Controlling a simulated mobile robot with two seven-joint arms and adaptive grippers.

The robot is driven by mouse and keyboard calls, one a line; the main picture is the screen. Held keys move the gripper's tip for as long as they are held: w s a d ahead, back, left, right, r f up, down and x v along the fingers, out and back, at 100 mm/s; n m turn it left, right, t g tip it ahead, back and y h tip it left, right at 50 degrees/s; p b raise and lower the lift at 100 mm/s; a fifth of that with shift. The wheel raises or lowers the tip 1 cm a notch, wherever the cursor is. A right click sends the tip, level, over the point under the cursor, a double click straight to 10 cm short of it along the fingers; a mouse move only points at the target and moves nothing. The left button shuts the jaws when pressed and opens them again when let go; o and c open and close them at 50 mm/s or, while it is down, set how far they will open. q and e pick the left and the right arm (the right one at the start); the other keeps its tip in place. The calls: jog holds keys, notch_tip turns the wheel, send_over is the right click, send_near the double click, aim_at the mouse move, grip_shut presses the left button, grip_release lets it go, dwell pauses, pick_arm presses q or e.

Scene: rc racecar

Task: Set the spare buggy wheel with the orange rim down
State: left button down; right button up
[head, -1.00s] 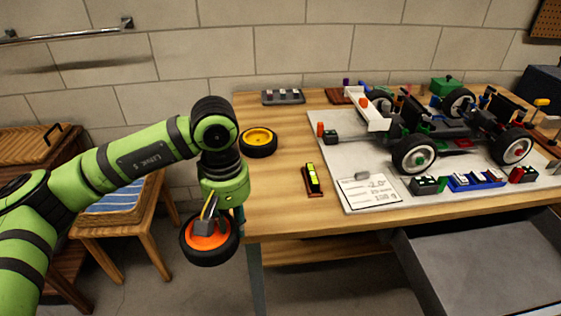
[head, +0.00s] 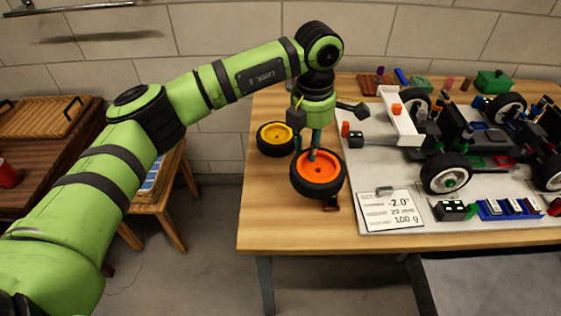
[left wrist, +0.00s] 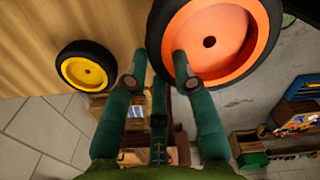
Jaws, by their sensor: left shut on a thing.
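The spare wheel with the orange rim (head: 325,168) has a black tyre and hangs from my left gripper (head: 308,150) over the left part of the table. In the left wrist view the orange wheel (left wrist: 222,40) is large and close, with one finger inside the rim and the other outside the tyre. My left gripper (left wrist: 158,72) is shut on it. The wheel looks raised above the tabletop; its exact height is hard to tell. My right gripper is not in view.
A yellow-rimmed wheel (head: 275,137) lies on the wooden table (head: 270,205) just left of the held wheel. A grey board (head: 400,229) carries the buggy (head: 447,172) and a label card (head: 390,210). Bare wood lies at the front left.

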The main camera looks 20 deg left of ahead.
pick_arm(q)
jog(key=a+f, duration=0.1)
jog(key=a, duration=0.2)
jog(key=a+f+p, duration=0.1)
jog(key=a+f, duration=0.1)
jog(key=s+a+f, duration=0.1)
jog(key=a+f, duration=0.1)
jog(key=a, duration=0.1)
jog(key=shift+s+a, duration=0.1)
jog(key=shift+a, duration=0.25)
notch_tip(320, 180, down, 4)
jog(key=shift+r+p, duration=0.1)
jog(key=shift+p, duration=0.45)
jog(key=shift+f, duration=0.3)
jog(key=c, duration=1)
grip_release()
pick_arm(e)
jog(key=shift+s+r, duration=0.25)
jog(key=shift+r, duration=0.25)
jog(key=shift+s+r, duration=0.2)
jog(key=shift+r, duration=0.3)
pick_arm(q)
jog(key=shift+r, duration=0.2)
notch_tip(320, 180, up, 12)
jog(key=shift+f+b, duration=0.1)
jog(key=shift+b, duration=0.45)
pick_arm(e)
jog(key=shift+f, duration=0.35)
